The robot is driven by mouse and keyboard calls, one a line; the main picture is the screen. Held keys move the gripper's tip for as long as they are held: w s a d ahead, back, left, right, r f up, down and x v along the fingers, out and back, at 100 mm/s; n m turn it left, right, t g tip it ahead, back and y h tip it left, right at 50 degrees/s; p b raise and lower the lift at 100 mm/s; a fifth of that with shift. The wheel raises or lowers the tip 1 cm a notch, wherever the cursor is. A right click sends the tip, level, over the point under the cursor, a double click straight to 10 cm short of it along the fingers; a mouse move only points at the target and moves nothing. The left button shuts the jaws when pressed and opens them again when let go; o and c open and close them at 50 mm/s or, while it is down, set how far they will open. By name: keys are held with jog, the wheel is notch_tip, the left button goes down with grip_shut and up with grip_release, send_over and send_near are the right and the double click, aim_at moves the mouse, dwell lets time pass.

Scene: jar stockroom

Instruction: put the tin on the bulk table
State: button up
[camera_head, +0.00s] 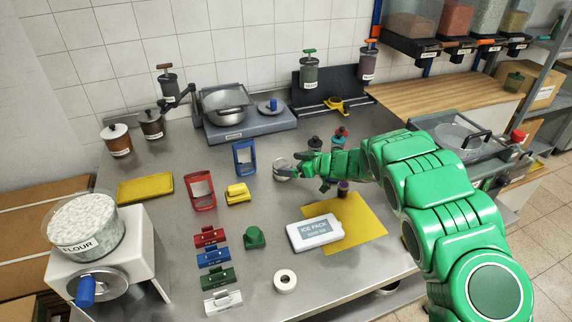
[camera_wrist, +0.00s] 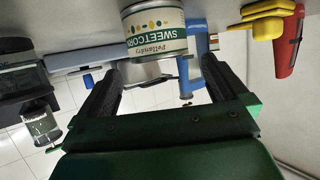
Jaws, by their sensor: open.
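The tin (camera_head: 282,170) stands on the steel counter in the head view, partly covered by my gripper. In the wrist view the tin (camera_wrist: 156,32) shows upside down with a cream label reading "SWEETCORN". My gripper (camera_head: 293,166) is open beside the tin, reaching in from the right. In the wrist view the tin is just ahead of the open fingers (camera_wrist: 162,62), and nothing is held. The wooden-topped table (camera_head: 445,88) below the bulk dispensers, which looks like the bulk table, stands at the back right with a clear top.
Dark-lidded jars (camera_head: 314,145) stand close behind my gripper. A blue frame (camera_head: 245,158) and yellow block (camera_head: 238,193) are left of the tin. A glass-lidded case (camera_head: 455,140) stands before the wooden top.

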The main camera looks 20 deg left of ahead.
jog(key=v, duration=0.7)
dwell(0.3)
